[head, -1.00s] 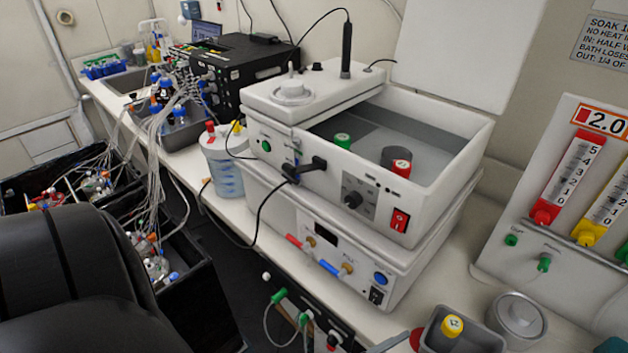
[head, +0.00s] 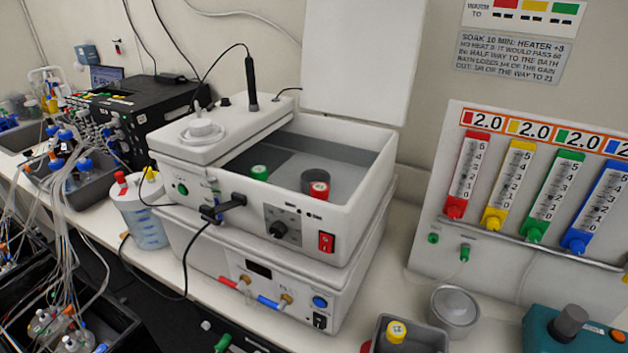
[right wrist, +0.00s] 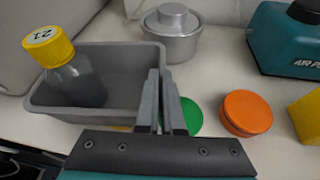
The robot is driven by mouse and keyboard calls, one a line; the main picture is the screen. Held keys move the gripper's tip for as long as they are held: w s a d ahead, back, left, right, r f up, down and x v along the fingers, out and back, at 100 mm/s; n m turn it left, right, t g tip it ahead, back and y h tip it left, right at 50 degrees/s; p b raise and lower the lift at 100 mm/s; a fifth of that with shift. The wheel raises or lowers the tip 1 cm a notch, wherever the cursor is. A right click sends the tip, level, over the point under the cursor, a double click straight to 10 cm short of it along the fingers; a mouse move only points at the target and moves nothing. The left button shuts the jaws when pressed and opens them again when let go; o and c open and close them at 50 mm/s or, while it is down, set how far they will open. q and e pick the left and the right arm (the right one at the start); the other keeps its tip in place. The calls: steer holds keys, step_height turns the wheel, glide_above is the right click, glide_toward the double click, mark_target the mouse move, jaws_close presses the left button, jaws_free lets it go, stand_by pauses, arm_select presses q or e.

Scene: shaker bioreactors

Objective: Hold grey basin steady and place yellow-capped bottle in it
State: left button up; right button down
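The grey basin (right wrist: 105,50) fills the left of the right wrist view, and its top edge shows at the bottom of the head view (head: 428,333). The yellow-capped bottle (right wrist: 75,80) is inside the basin, at its left end, tilted a little in the wrist view. Its cap, marked 21, rises above the rim; the cap also shows in the head view (head: 396,331). My right gripper (right wrist: 161,75) has its fingers close together at the basin's right wall, seemingly one on each side of it. My left gripper is in neither view.
A round metal lidded pot (right wrist: 172,35) stands behind the basin. Green (right wrist: 192,115) and orange (right wrist: 246,112) round caps lie to its right, with a teal device (right wrist: 285,45) behind. The white water bath (head: 270,190) stands to the left in the head view.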

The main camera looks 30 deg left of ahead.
steer(key=c, duration=1)
jaws_free()
steer(key=v, duration=1.2)
steer(key=s+d+f+n+g+b, duration=0.1)
steer(key=s+f+n+g+b, duration=0.3)
steer(key=f+n, duration=0.85)
steer(key=s+d+f+n+g+b, duration=0.1)
steer(key=s+f+n+b, duration=0.6)
steer(key=f, duration=1)
steer(key=s+d+f+n+g+b, duration=0.2)
steer(key=s+f+n, duration=0.4)
steer(key=s+d+f+n+g+h+b, duration=0.1)
steer(key=s+d+f+n+g+b, duration=0.2)
steer(key=s+f+n, duration=0.3)
steer(key=s+d+f+n+g+b, duration=0.2)
steer(key=s+d+f+n, duration=0.1)
steer(key=s+f+n, duration=0.3)
steer(key=shift+s+f+n+h, duration=0.35)
steer(key=shift+s+f+h, duration=0.1)
steer(key=shift+f, duration=0.35)
